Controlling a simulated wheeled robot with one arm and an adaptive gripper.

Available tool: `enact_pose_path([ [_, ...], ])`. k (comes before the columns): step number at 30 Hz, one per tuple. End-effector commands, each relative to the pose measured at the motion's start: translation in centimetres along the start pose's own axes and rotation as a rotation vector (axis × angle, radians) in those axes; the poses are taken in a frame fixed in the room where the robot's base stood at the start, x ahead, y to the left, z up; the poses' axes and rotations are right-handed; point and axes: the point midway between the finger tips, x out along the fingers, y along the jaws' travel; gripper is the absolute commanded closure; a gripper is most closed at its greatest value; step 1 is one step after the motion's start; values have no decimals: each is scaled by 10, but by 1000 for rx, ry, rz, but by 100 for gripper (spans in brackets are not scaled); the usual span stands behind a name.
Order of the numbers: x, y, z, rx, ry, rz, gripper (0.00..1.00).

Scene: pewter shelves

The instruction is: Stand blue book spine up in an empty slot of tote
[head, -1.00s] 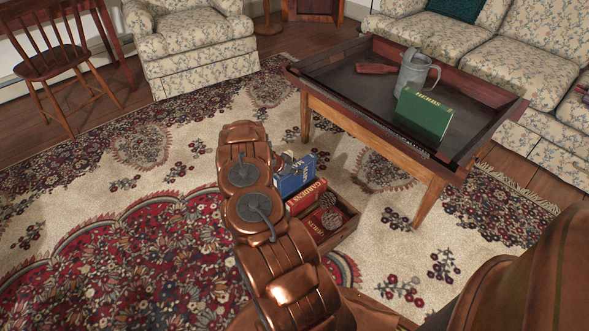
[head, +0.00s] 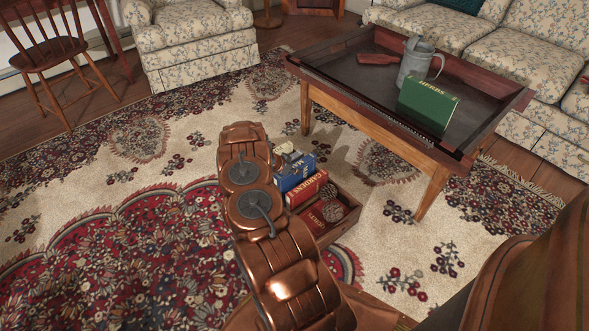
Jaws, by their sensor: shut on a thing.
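The blue book (head: 297,173) is at the far left end of the tote (head: 343,228), a low wooden box on the rug. Pale lettering shows on the book; its lower part is hidden, so I cannot tell whether it touches the tote floor. My gripper (head: 288,152) is at the book's far upper side, mostly hidden behind my copper arm, and is shut on the book. A red book (head: 307,189) with "GARDENS" lettering and another red book (head: 318,221) stand in the tote, nearer than the blue one.
A round patterned object (head: 332,211) is by the nearer red book. The wooden table (head: 465,150) stands to the right, with a green book (head: 427,105) and a metal watering can (head: 417,62). Armchair, sofa and chair stand farther back. Rug left of my arm is clear.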

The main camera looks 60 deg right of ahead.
Motion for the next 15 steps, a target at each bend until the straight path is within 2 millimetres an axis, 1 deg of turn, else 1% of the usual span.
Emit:
enact_pose_path([
  [3,6,0,5,1,1,0,100],
  [15,19,0,18,1,1,0,100],
])
